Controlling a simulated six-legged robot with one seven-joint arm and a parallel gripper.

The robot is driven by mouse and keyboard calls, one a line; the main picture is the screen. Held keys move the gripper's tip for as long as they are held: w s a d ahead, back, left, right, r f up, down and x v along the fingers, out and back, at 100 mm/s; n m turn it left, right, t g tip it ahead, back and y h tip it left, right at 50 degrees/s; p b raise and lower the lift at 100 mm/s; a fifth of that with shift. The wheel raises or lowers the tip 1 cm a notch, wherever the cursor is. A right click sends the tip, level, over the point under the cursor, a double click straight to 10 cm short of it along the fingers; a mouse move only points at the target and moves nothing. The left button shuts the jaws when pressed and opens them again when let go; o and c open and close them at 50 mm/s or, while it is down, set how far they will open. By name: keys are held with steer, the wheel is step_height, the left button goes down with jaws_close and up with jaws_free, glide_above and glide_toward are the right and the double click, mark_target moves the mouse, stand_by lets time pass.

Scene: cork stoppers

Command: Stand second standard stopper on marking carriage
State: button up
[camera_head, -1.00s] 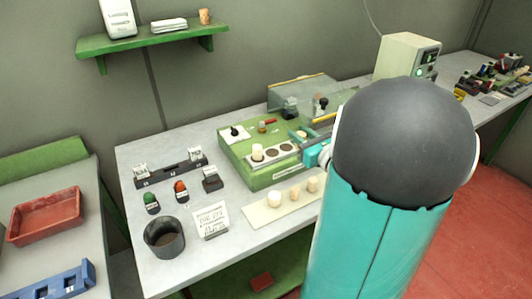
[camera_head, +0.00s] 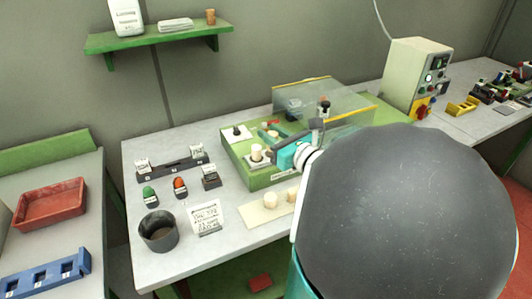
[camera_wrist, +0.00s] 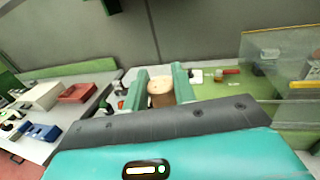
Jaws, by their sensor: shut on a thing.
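My gripper (camera_wrist: 160,84) is shut on a cork stopper (camera_wrist: 161,94), which shows upright between the two green fingers in the wrist view. In the head view my gripper (camera_head: 276,146) is over the green marking machine, at its carriage. One pale stopper (camera_head: 257,152) stands at the left end of the carriage, just left of my fingers. The rest of the carriage is mostly hidden by my gripper, and I cannot tell whether the held stopper touches it. Two more stoppers, a larger pale one (camera_head: 271,200) and a tan one (camera_head: 292,194), stand on the cream mat (camera_head: 252,217).
A clear guard with a yellow edge (camera_head: 350,115) stands right of my gripper. A dark cup (camera_head: 158,232), a written card (camera_head: 206,217), green (camera_head: 150,196) and orange (camera_head: 180,188) items and a dark rack (camera_head: 160,174) occupy the table's left part.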

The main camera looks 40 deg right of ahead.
steer(key=w+d+f, duration=0.8)
steer(key=w+d, duration=0.1)
steer(key=shift+f, duration=0.35)
steer(key=shift+w+d+f, duration=0.4)
steer(key=shift+w+f, duration=0.05)
steer(key=shift+f, duration=1.75)
steer(key=shift+f, duration=0.2)
steer(key=o, duration=0.6)
steer(key=shift+r, duration=0.15)
